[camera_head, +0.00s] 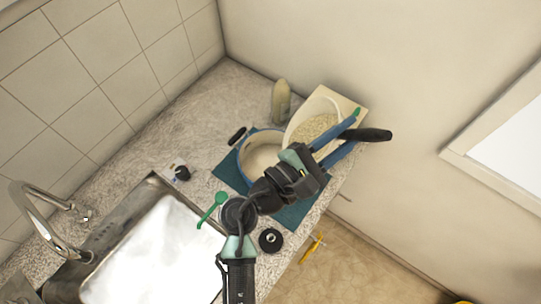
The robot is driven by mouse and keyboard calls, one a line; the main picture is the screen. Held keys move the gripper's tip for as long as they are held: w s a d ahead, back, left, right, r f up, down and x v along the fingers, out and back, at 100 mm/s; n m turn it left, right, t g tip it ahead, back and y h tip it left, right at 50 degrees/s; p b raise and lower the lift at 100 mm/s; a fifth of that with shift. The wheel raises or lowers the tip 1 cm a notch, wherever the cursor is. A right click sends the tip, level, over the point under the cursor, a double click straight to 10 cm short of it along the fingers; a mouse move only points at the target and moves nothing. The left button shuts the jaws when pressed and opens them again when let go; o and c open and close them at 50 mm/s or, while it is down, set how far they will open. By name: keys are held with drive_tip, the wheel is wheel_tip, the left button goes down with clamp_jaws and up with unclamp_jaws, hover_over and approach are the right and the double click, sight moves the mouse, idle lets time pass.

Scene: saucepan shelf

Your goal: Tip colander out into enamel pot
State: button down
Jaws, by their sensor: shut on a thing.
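The enamel pot (262,160), pale with a blue rim, stands on a teal mat on the counter. My arm hides its right side, and its visible inside looks pale. The white colander (297,124) is at the upper right of the pot and overlaps its rim in the picture. Pale grainy contents (318,126) show inside it. My gripper (352,132), with blue fingers, is shut on the colander's black handle (376,135), whose end sticks out to the right. I cannot tell the colander's exact tilt or its height above the pot.
A pale board (345,103) and a bottle (281,103) are by the back wall. A green spoon (211,207) and a black round object (270,240) lie near the steel sink (85,262). A yellow item (312,247) is past the counter edge. The back-left counter is clear.

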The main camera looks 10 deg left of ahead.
drive_tip(key=shift+a+r, duration=0.1)
drive_tip(key=shift+a, duration=0.05)
drive_tip(key=shift+a+n+b, duration=0.3)
drive_tip(key=shift+a+b, duration=0.1)
drive_tip(key=shift+b, duration=0.2)
drive_tip(key=shift+s+a+t+h+b, duration=0.15)
drive_tip(key=shift+a+t+h+b, duration=0.2)
drive_tip(key=shift+a+b, duration=0.2)
drive_tip(key=shift+s+a+f+n+t+b, duration=0.15)
drive_tip(key=shift+a+n+t+b, duration=0.25)
drive_tip(key=shift+a+b, duration=0.35)
drive_tip(key=shift+s+a+f+n+t+b, duration=0.1)
drive_tip(key=shift+a+n+t+b, duration=0.2)
drive_tip(key=shift+a+n+b, duration=0.4)
drive_tip(key=shift+s+a+f+n+t+b, duration=0.15)
drive_tip(key=shift+a+n+t+b, duration=0.3)
drive_tip(key=shift+b, duration=0.45)
drive_tip(key=shift+a, duration=0.25)
